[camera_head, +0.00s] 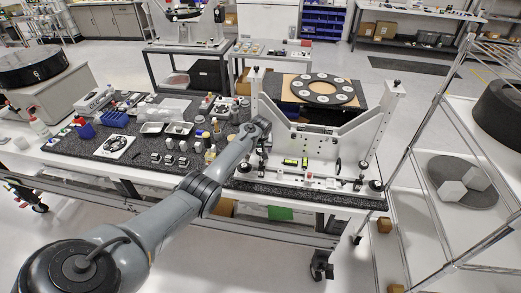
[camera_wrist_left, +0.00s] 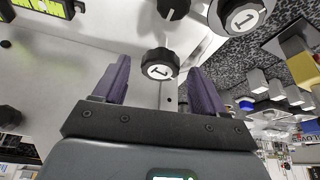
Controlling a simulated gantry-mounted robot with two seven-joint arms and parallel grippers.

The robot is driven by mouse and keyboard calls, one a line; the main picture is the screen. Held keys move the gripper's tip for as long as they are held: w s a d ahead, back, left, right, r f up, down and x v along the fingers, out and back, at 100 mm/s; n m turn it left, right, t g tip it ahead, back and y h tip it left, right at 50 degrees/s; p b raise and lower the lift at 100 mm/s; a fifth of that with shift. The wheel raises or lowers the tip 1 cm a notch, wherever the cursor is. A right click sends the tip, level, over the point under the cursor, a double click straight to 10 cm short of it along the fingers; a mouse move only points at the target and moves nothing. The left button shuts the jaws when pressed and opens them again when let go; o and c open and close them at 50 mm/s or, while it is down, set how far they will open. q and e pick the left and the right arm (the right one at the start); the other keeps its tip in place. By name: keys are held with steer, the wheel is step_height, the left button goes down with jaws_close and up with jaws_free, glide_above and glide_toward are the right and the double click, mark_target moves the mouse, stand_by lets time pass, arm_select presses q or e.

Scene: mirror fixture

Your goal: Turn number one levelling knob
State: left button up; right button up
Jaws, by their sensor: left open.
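A black levelling knob with a white face marked 1 (camera_wrist_left: 158,65) shows between my two purple fingertips in the left wrist view. My left gripper (camera_wrist_left: 159,68) is open, with a visible gap on each side of the knob; I cannot tell if the knob is fully within finger depth. A second round face marked 1 (camera_wrist_left: 240,14) and a plain black knob (camera_wrist_left: 173,8) show at the top. In the head view my left arm reaches the left side of the white mirror fixture (camera_head: 320,146), where the knob is too small to make out.
A yellow-green level (camera_wrist_left: 48,8) lies on the fixture; a similar one (camera_head: 291,162) shows in the head view. Small parts, bottles and trays (camera_head: 152,127) crowd the dark bench top on the left. A wire rack (camera_head: 440,110) stands on the right.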

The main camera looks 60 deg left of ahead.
arm_select(q)
steer(key=c, duration=1.1)
steer(key=shift+o, duration=0.2)
steer(key=shift+a+r+m+h+p, duration=0.15)
steer(key=shift+m+h+p, duration=0.15)
steer(key=shift+m+p, duration=0.6)
steer(key=shift+m+t, duration=0.4)
steer(key=shift+m, duration=0.2)
steer(key=shift+f, duration=0.2)
steer(key=o, duration=1.1)
steer(key=shift+c, duration=0.2)
